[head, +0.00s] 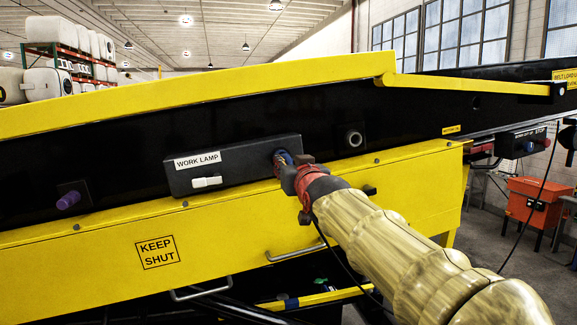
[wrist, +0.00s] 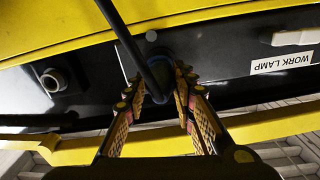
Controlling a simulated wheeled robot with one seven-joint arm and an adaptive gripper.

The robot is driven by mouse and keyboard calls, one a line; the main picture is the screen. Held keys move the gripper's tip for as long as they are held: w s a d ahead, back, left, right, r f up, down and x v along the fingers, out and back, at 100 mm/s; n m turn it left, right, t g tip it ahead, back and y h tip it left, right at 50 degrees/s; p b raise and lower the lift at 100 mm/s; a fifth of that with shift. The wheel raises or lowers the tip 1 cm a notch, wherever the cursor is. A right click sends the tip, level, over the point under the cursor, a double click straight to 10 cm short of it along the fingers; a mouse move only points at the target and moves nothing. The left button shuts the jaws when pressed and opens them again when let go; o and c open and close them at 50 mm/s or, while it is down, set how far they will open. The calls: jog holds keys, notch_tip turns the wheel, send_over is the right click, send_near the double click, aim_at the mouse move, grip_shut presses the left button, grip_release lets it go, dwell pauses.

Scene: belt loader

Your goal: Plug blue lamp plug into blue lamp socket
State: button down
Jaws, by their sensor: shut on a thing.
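My gripper (head: 290,172) is at the right end of the black work lamp box (head: 235,170), shut on the blue lamp plug. In the wrist view the gripper (wrist: 160,95) has a finger on each side of the plug (wrist: 158,80), which looks dark blue, with a thick black cable rising from it across the picture. In the head view a blue round part (head: 283,156), at the place of the blue lamp socket, shows just beyond the fingertips. The plug is at or against this spot, but the fingers hide the joint, so I cannot tell how deep it sits.
The box carries a white switch (head: 207,182). A purple connector (head: 69,200) is to its left and a grey round socket (head: 353,139) to its right on the black beam. A yellow panel (head: 160,250) with handles lies below. The black cable hangs under my arm.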

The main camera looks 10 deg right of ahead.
jog(key=shift+w, duration=0.9)
jog(key=c, duration=1.4)
grip_release()
jog(key=shift+s, duration=0.15)
jog(key=s, duration=1.1)
jog(key=shift+s, duration=0.4)
